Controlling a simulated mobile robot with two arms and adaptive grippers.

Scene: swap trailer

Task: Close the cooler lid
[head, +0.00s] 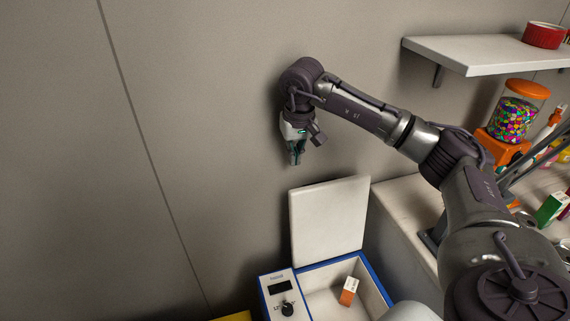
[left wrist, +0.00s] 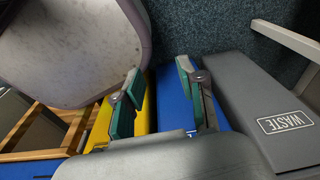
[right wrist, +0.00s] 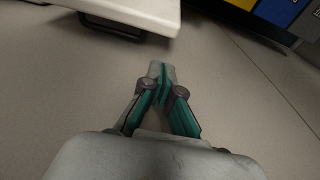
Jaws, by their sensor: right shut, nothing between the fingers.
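The cooler (head: 275,292) is at the bottom of the head view, a box with a blue rim, a white inside and a control panel with a dark display and a knob. Its white lid (head: 330,220) stands upright at the back, so the cooler is open. An orange and white carton (head: 348,291) sits inside. My right gripper (head: 296,158) is shut and empty, pointing down above the lid's top left corner, apart from it. It also shows shut in the right wrist view (right wrist: 161,76). My left gripper (left wrist: 160,72) is open and empty; the head view does not show it.
A counter (head: 400,215) right of the cooler holds a candy dispenser (head: 513,118). A white shelf (head: 480,55) with a red tin (head: 544,35) hangs above. The left wrist view shows a grey WASTE bin (left wrist: 255,100). The grey wall to the left is bare.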

